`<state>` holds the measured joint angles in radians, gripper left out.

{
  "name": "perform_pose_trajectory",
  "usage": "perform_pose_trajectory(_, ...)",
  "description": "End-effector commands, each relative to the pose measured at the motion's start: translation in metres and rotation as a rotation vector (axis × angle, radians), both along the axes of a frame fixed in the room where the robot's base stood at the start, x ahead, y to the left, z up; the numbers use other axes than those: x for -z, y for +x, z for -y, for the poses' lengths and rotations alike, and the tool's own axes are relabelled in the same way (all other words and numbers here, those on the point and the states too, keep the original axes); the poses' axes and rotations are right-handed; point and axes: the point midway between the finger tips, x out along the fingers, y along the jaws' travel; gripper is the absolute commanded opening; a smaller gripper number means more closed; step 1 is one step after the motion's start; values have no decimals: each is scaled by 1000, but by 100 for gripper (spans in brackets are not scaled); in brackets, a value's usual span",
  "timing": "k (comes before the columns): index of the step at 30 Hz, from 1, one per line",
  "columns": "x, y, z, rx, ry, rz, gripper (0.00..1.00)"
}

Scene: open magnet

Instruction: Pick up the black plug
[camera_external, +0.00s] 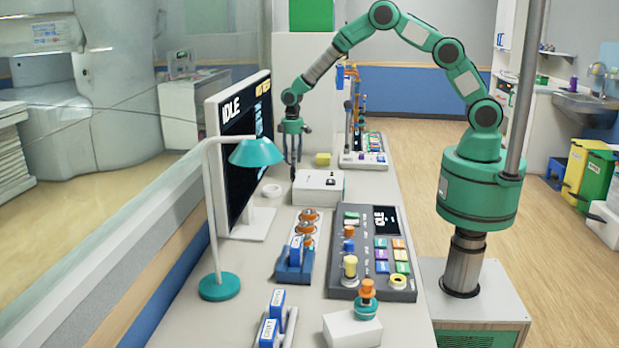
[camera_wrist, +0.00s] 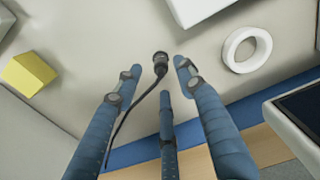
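The black plug (camera_wrist: 161,60) lies on the grey-white counter in the wrist view, with its thin dark cable trailing toward the lower left. My gripper (camera_wrist: 158,75) has three blue fingers spread apart, and nothing is held between them. The plug shows in the gap between the left and right fingertips, a little past them. I cannot tell the height left between the fingertips and the counter. In the external view my gripper (camera_external: 293,150) points down over the counter beside the monitor. The plug cannot be clearly made out there.
A white tape ring (camera_wrist: 247,49) and a white box (camera_wrist: 195,8) lie near the plug; a yellow block (camera_wrist: 29,73) is farther left. The monitor (camera_external: 240,140) and teal lamp (camera_external: 256,153) stand close to my gripper. A control panel (camera_external: 345,280) occupies the nearer counter.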

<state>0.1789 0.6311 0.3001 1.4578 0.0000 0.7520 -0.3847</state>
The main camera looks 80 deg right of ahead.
Motion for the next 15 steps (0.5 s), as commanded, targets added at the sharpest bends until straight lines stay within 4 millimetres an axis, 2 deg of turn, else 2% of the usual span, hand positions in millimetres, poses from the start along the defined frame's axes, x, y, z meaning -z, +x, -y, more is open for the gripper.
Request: perform_pose_trajectory(15,49,1,-1,0,1,-1,39)
